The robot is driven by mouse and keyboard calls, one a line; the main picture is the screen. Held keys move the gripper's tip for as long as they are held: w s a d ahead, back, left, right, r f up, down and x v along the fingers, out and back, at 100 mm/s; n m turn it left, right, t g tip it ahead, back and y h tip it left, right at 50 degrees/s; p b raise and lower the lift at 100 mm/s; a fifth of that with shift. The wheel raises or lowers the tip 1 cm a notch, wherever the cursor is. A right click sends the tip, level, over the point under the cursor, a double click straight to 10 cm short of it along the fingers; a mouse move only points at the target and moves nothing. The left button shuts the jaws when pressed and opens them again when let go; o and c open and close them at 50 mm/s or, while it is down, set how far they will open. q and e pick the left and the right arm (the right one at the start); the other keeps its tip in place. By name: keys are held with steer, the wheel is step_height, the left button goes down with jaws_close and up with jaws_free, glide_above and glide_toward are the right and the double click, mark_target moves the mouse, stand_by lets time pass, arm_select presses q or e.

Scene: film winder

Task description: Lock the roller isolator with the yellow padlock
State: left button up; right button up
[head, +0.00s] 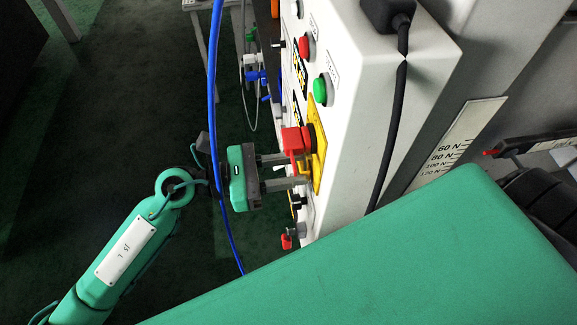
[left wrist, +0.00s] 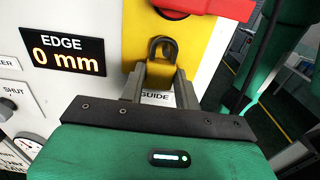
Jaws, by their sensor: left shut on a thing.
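The roller isolator is a red handle (head: 293,140) on a yellow plate (head: 319,155) on the white panel's side. Both also show in the left wrist view, the red handle (left wrist: 205,5) at the top and the yellow plate (left wrist: 196,48) below it. My left gripper (head: 287,172) is at the panel, just below the red handle, its fingers shut on the yellow padlock. In the left wrist view the padlock's dark shackle (left wrist: 162,40) stands up between the fingertips against the yellow plate. I cannot tell whether the shackle passes through the isolator. My right gripper is out of view.
The white panel (head: 360,130) carries a green button (head: 320,90), a red button (head: 306,47) and lower knobs. A display reading 0 mm (left wrist: 65,52) is beside the plate. A blue cable (head: 213,90) hangs by my left wrist. My green arm link fills the lower right.

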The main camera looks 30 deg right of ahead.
arm_select(q)
steer(key=shift+f, duration=0.1)
steer(key=o, duration=1.1)
steer(key=shift+w+a+b, duration=0.1)
steer(key=shift+a+b, duration=0.15)
steer(key=shift+b, duration=0.15)
steer(key=shift+b+v, duration=2.8)
steer(key=shift+v, duration=3.85)
